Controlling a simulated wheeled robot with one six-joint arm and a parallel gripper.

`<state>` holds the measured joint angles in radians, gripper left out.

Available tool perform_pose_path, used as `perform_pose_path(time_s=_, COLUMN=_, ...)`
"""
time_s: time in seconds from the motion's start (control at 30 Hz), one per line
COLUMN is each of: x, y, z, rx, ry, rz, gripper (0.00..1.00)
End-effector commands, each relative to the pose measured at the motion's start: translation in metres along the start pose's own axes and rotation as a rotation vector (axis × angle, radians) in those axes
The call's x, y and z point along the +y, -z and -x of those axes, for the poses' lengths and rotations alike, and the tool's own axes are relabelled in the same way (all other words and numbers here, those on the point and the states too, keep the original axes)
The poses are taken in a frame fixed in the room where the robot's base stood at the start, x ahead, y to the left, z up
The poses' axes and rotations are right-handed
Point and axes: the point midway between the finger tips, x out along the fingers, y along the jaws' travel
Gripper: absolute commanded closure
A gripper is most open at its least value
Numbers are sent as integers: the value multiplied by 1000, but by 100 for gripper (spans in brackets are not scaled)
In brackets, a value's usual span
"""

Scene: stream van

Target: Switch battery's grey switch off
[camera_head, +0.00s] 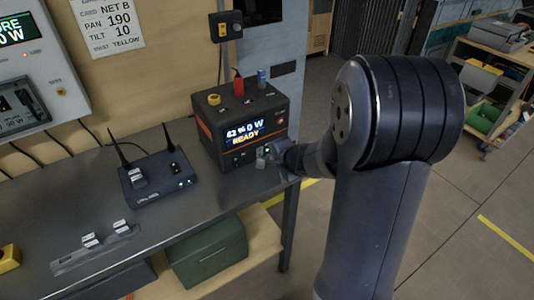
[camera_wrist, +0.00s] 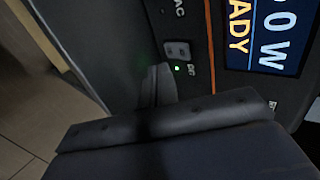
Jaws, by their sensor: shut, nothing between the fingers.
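The battery (camera_head: 232,118) is a dark box with orange edges on the bench. Its lit screen (camera_head: 246,133) shows a wattage reading and READY. In the wrist view, a small grey switch (camera_wrist: 178,50) sits on the battery's front, with a lit green light (camera_wrist: 177,69) beside it and AC lettering nearby. My gripper (camera_head: 263,156) is at the lower right of the battery's front. Its shut, empty fingers (camera_wrist: 157,84) show close to the grey switch in the wrist view. I cannot tell whether they touch the panel. The switch's on or off position is not clear.
A black router (camera_head: 158,180) with two antennas stands left of the battery. A strip with white switches (camera_head: 95,243) lies on the bench (camera_head: 190,219) at front left. A green box (camera_head: 208,252) is on the shelf below. Open floor (camera_head: 470,200) lies to the right.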

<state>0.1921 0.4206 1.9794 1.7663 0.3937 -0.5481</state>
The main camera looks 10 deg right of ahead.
Motion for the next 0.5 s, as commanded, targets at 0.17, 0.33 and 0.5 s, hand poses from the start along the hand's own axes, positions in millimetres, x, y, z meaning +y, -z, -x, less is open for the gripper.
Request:
perform_pose_path(time_s=0.17, x=-17, y=0, z=-11, rx=-1, ry=-1, rz=0, gripper=100)
perform_pose_path(time_s=0.33, x=-21, y=0, z=-16, rx=0, ry=1, rz=-1, gripper=100)
perform_pose_path(time_s=0.5, x=-21, y=0, z=-17, rx=0, ry=1, rz=-1, gripper=100)
